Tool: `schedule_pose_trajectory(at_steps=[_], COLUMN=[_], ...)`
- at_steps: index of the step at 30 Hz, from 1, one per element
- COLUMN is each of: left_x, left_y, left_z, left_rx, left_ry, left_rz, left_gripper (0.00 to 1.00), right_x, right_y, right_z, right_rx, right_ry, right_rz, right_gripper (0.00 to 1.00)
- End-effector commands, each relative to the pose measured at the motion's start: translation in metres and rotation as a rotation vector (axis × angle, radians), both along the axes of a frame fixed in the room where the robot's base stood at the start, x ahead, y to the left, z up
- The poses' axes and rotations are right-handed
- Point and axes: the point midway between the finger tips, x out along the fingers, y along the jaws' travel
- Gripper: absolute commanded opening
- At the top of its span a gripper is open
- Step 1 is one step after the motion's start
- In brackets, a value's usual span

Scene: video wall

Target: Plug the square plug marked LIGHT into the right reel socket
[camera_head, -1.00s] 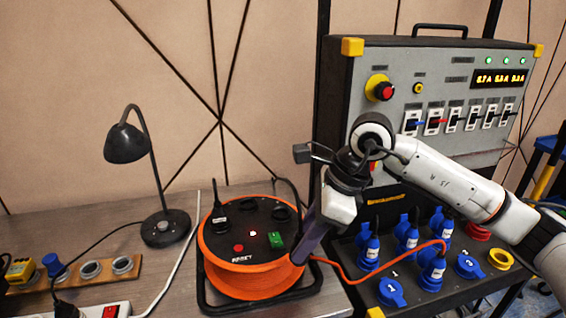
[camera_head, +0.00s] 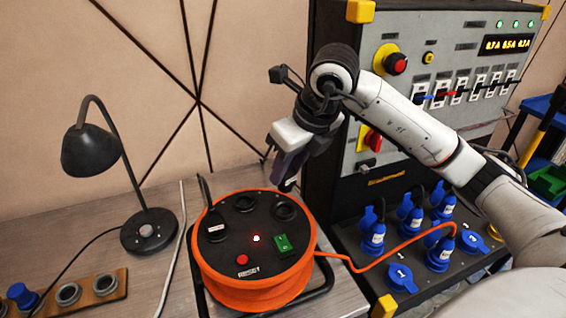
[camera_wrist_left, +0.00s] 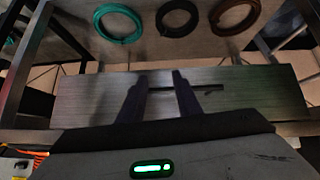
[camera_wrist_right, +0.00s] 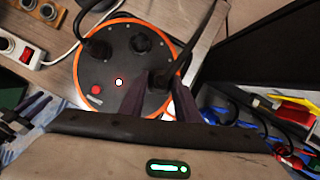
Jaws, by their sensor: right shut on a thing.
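The orange cable reel (camera_head: 257,287) stands on the bench with a black top. A black plug (camera_head: 215,226) sits in its left socket. The middle socket (camera_head: 244,202) and right socket (camera_head: 285,211) are empty. My right gripper (camera_head: 288,172) is shut on a black plug (camera_head: 287,185) with a pale label, too small to read. It holds the plug above and just behind the right socket, apart from it. In the right wrist view the held plug (camera_wrist_right: 160,78) covers that socket. My left gripper (camera_wrist_left: 160,84) is open and empty in the left wrist view.
A black desk lamp (camera_head: 148,232) stands left of the reel. A wooden socket strip (camera_head: 88,291) lies at the front left. The power panel (camera_head: 385,150) with blue sockets rises on the right; an orange cable (camera_head: 345,260) runs to it.

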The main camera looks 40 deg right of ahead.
Motion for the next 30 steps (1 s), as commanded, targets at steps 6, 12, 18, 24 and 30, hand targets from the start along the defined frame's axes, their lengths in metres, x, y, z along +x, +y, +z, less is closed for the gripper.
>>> schedule_pose_trajectory(at_steps=[6, 12, 18, 24, 30], left_x=[-0.005, -0.003, 0.004, 0.007, 0.007], left_y=[0.0, -0.001, -0.001, -0.001, -0.001], left_z=[-0.02, -0.035, -0.04, -0.039, -0.038], left_rx=[0.001, 0.0, -0.001, -0.002, -0.002], left_ry=[0.01, 0.006, -0.009, -0.015, -0.015], left_rz=[-0.001, -0.002, -0.001, -0.002, -0.001], left_gripper=[0.31, 0.31, 0.31, 0.31, 0.31], right_x=[0.0, 0.0, 0.0, 0.0, 0.0], right_y=[0.001, 0.0, 0.0, 0.0, 0.0], right_z=[-0.023, -0.043, -0.053, -0.054, -0.054], right_rx=[0.0, 0.0, 0.0, 0.0, 0.001], right_ry=[0.001, 0.0, 0.0, -0.001, 0.0], right_rz=[0.001, 0.002, 0.001, 0.001, 0.001], right_gripper=[0.02, 0.02, 0.02, 0.02, 0.02])
